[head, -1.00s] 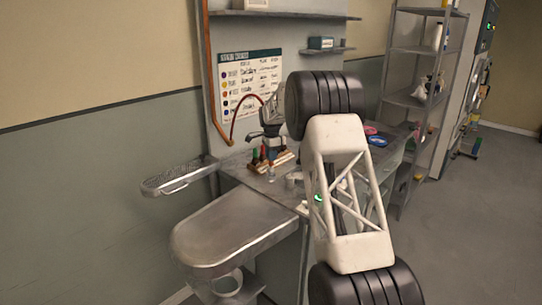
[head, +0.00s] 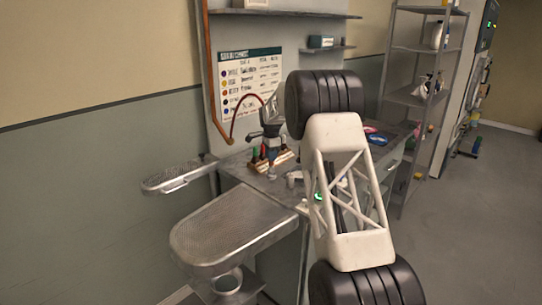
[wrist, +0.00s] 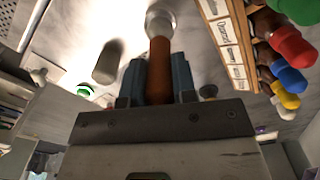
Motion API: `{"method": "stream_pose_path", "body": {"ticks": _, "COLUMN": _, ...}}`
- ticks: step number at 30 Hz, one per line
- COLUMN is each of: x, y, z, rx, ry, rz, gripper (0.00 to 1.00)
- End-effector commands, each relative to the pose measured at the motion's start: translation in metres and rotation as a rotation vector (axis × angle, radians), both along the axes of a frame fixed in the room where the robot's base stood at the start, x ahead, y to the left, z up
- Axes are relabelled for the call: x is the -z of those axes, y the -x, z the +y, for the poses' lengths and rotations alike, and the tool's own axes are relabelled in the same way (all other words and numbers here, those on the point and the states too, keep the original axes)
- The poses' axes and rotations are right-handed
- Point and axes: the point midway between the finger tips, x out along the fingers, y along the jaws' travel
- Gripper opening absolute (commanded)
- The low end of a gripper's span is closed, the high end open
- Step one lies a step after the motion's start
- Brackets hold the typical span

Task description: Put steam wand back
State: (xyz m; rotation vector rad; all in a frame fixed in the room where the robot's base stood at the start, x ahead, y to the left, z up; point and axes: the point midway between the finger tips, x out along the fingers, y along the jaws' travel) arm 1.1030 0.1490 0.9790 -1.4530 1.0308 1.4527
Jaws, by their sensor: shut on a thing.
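My gripper (wrist: 157,82) is shut on an orange-brown, rod-like part (wrist: 160,70) of what looks like the steam wand, between its two dark fingers. A pale metallic end (wrist: 160,20) shows beyond the fingertips in the wrist view. In the head view my gripper (head: 270,146) is low over the worktable, close to the bottle rack, and the wand cannot be made out clearly. A thin red hose (head: 237,112) arches up from the left toward my gripper. The wand's holder cannot be identified.
A rack of bottles (wrist: 232,45) with coloured caps stands close on the right in the wrist view. A grey cylinder (wrist: 107,62) is to the left. The padded board (head: 235,232) is in front, a smaller board (head: 178,175) at left. Shelving (head: 412,95) stands right.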

Motion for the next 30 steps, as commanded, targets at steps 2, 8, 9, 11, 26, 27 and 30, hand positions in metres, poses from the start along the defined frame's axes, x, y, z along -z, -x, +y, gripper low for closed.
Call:
{"method": "stream_pose_path", "body": {"ticks": 2, "x": 0.000, "y": 0.000, "z": 0.000, "rx": 0.000, "ry": 0.000, "rz": 0.000, "gripper": 0.00}}
{"method": "stream_pose_path", "body": {"ticks": 8, "x": 0.000, "y": 0.000, "z": 0.000, "rx": 0.000, "ry": 0.000, "rz": 0.000, "gripper": 0.00}}
{"method": "stream_pose_path", "body": {"ticks": 9, "x": 0.000, "y": 0.000, "z": 0.000, "rx": 0.000, "ry": 0.000, "rz": 0.000, "gripper": 0.00}}
{"method": "stream_pose_path", "body": {"ticks": 11, "x": 0.001, "y": 0.000, "z": 0.000, "rx": 0.000, "ry": 0.000, "rz": -0.001, "gripper": 0.00}}
{"method": "stream_pose_path", "body": {"ticks": 26, "x": 0.010, "y": 0.000, "z": 0.000, "rx": 0.000, "ry": 0.000, "rz": 0.000, "gripper": 0.00}}
{"method": "stream_pose_path", "body": {"ticks": 27, "x": 0.011, "y": 0.000, "z": 0.000, "rx": 0.000, "ry": 0.000, "rz": 0.000, "gripper": 0.00}}
{"method": "stream_pose_path", "body": {"ticks": 30, "x": 0.011, "y": 0.000, "z": 0.000, "rx": 0.000, "ry": 0.000, "rz": 0.000, "gripper": 0.00}}
